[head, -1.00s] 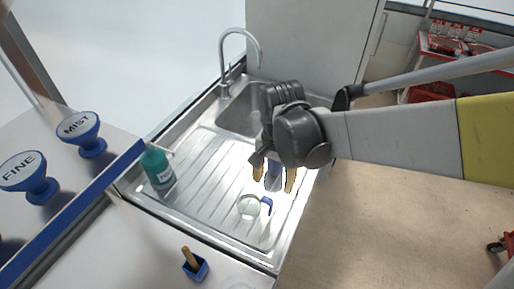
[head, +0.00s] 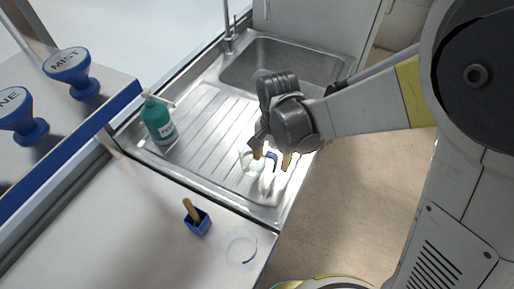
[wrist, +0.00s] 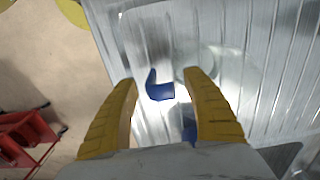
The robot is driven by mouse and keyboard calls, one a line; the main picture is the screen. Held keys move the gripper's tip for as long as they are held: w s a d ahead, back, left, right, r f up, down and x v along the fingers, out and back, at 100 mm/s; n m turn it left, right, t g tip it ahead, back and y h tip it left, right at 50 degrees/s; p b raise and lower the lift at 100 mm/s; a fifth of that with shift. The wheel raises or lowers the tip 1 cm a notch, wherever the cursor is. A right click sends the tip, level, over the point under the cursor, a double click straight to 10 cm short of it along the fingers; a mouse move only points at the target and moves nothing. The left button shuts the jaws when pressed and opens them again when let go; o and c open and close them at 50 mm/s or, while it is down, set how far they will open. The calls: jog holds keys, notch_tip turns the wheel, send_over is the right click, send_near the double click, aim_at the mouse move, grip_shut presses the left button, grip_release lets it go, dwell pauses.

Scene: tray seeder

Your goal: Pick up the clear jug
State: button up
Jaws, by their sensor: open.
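The clear jug (head: 248,164) stands on the ribbed steel drainboard, its blue handle (head: 272,155) on its right side. In the wrist view its clear body (wrist: 208,58) is faint against the metal, and the blue handle (wrist: 160,92) shows plainly. My gripper (head: 272,161) is open, pointing down over the handle. In the wrist view the two yellow fingers (wrist: 160,78) lie on either side of the handle, with the right fingertip overlapping the edge of the clear body. I cannot tell the exact height gap or whether they touch.
A green pump bottle (head: 159,121) stands at the drainboard's left. The sink basin (head: 290,66) lies behind. A blue pot with a wooden handle (head: 197,220) and a clear round dish (head: 240,248) are on the front counter. Blue FINE and MIST knobs (head: 70,70) are at left.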

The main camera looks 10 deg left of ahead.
jog(key=shift+r, duration=0.1)
grip_shut()
jog(key=shift+r, duration=0.15)
